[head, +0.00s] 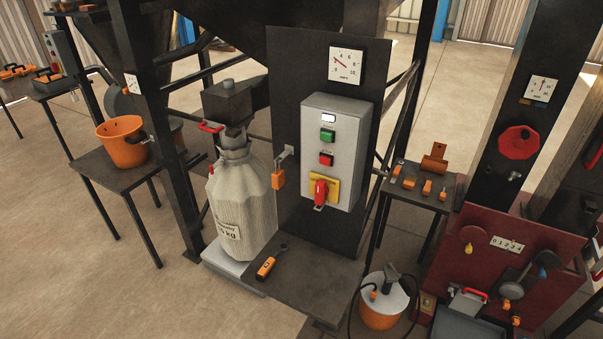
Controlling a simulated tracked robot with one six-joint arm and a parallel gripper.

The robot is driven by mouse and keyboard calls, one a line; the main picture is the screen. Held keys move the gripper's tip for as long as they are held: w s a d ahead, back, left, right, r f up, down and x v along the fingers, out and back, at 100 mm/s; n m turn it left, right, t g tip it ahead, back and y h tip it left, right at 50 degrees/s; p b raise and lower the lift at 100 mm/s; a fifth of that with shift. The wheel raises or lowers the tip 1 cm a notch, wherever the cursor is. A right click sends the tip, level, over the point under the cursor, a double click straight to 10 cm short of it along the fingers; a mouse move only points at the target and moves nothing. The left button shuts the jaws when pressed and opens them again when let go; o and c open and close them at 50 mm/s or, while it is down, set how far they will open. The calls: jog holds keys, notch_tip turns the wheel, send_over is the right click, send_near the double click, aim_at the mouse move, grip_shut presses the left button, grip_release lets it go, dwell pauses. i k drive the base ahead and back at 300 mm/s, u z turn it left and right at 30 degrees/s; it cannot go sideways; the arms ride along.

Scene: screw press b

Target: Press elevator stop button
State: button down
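A grey control box (338,150) is fixed to a dark upright panel in the middle of the head view. On its front is a red push button (326,159), below a green push button (327,135) and a small lit white display (328,118). A red rotary switch (320,190) on a yellow plate sits at the bottom. No lettering marks which button belongs to the elevator. The red button's face is unobstructed. My gripper is not in view.
An orange padlock-like block (278,178) hangs left of the box. A dark shelf (310,275) with an orange tool juts out below. A full sack (240,195) stands left; a red machine (500,260) and small tool table (415,190) stand right. Open floor (90,270) lies front left.

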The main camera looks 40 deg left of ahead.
aim_at(323, 160)
jog(key=k, duration=0.6)
jog(key=u, duration=2.15)
jog(key=i, duration=1)
jog(key=u, duration=0.05)
